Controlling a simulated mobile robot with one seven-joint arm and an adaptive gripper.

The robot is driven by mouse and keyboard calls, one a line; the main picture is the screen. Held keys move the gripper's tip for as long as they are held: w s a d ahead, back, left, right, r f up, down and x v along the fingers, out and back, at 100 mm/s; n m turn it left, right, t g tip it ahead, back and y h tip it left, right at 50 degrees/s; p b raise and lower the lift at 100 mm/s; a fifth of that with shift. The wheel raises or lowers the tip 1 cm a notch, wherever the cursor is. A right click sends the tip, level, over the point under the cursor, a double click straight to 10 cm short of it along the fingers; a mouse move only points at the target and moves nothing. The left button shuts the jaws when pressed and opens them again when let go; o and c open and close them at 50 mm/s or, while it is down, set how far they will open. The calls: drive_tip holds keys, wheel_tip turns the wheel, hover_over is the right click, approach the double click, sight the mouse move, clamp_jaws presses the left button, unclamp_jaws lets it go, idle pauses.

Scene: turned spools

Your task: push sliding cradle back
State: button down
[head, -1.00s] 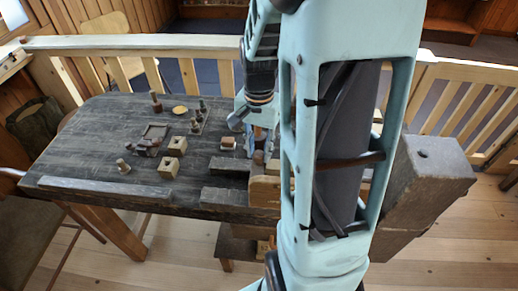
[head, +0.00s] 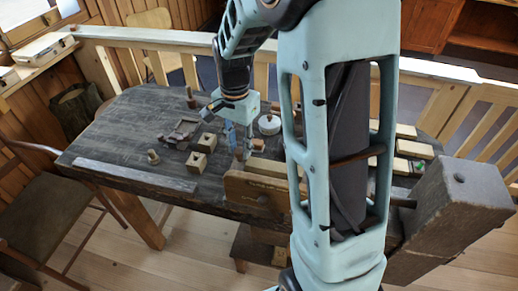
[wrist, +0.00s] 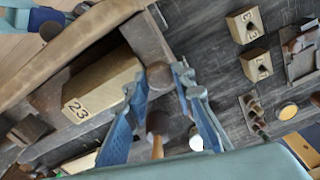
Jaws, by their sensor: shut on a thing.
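My gripper (head: 238,140) is over the table's front part, fingers pointing down. In the wrist view, its blue fingers (wrist: 158,85) close around a dark rounded knob (wrist: 159,75) at the tips. A brown peg-like piece shows between the fingers. I cannot tell whether the knob belongs to the sliding cradle. A tan upright board (head: 262,190) stands just in front of the gripper and also shows in the wrist view (wrist: 70,52). It may be part of the cradle. A wooden block marked 23 (wrist: 103,86) lies beside the left finger. My arm hides much of the table's right side.
Two wooden blocks with holes (head: 207,142) (head: 197,161) stand left of my gripper. A small dark tray-like piece (head: 180,135) lies behind them. A round pale-topped pot (head: 269,124) stands behind my gripper. A large dark block (head: 455,195) is at right.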

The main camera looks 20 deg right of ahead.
drive_tip(key=shift+w+a+r, duration=0.1)
drive_tip(key=shift+w+a, duration=0.55)
drive_tip(key=shift+a, duration=0.35)
drive_tip(key=c, duration=1.6)
unclamp_jaws()
drive_tip(key=shift+w+a, duration=0.1)
drive_tip(key=shift+a, duration=0.05)
wheel_tip(320, 180, up, 12)
